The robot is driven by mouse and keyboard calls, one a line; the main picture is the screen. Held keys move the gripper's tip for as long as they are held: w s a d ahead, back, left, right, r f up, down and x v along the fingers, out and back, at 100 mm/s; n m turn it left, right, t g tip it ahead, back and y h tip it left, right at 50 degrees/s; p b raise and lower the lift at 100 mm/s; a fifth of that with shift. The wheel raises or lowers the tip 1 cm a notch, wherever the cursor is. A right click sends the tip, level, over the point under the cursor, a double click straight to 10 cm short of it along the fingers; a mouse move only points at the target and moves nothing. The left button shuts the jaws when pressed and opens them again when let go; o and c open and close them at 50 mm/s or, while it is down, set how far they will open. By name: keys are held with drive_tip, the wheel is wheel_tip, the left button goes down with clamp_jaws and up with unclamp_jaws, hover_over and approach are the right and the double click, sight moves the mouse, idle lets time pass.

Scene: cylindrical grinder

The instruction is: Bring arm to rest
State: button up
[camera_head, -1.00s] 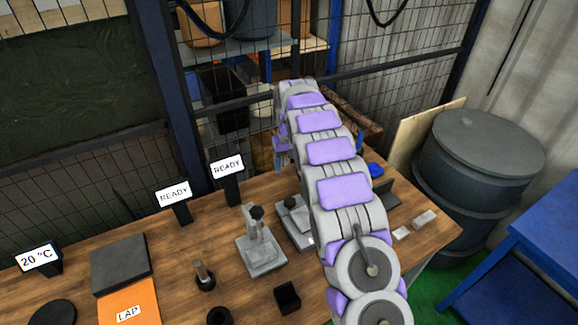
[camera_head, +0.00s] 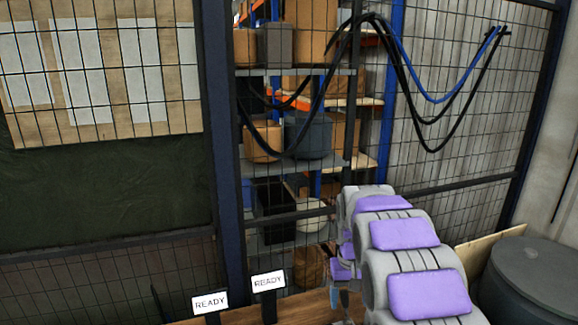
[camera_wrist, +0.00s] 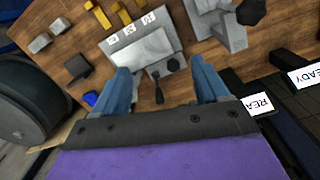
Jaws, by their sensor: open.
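My gripper (camera_wrist: 160,82) is open and empty in the wrist view, with its two blue fingers apart. The wooden bench top (camera_wrist: 150,92) lies below it. A grey fixture (camera_wrist: 128,58) with a dark-knobbed lever is beyond the fingertips, with no visible contact. In the head view my arm, with purple pads, reaches from the bottom right toward the bench. The gripper end is mostly hidden behind the arm there.
Two READY signs (camera_head: 210,302) (camera_head: 268,281) stand on the bench. A second grey fixture (camera_wrist: 222,28), a blue piece (camera_wrist: 91,98) and small blocks (camera_wrist: 40,43) lie near the gripper. A drum (camera_head: 530,280) stands right. Mesh fencing (camera_head: 110,190) is behind the bench.

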drive_tip(key=s+r, duration=0.2)
drive_tip(key=s, duration=0.8)
drive_tip(key=s+r, duration=0.3)
drive_tip(key=s, duration=0.7)
drive_tip(key=s+f, duration=0.1)
drive_tip(key=s, duration=0.9)
drive_tip(key=s+a+f+g, duration=0.1)
drive_tip(key=s+f, duration=0.1)
drive_tip(key=s, duration=0.7)
drive_tip(key=shift+s+f, duration=0.3)
drive_tip(key=shift+s, duration=0.1)
drive_tip(key=shift+w+a, duration=0.1)
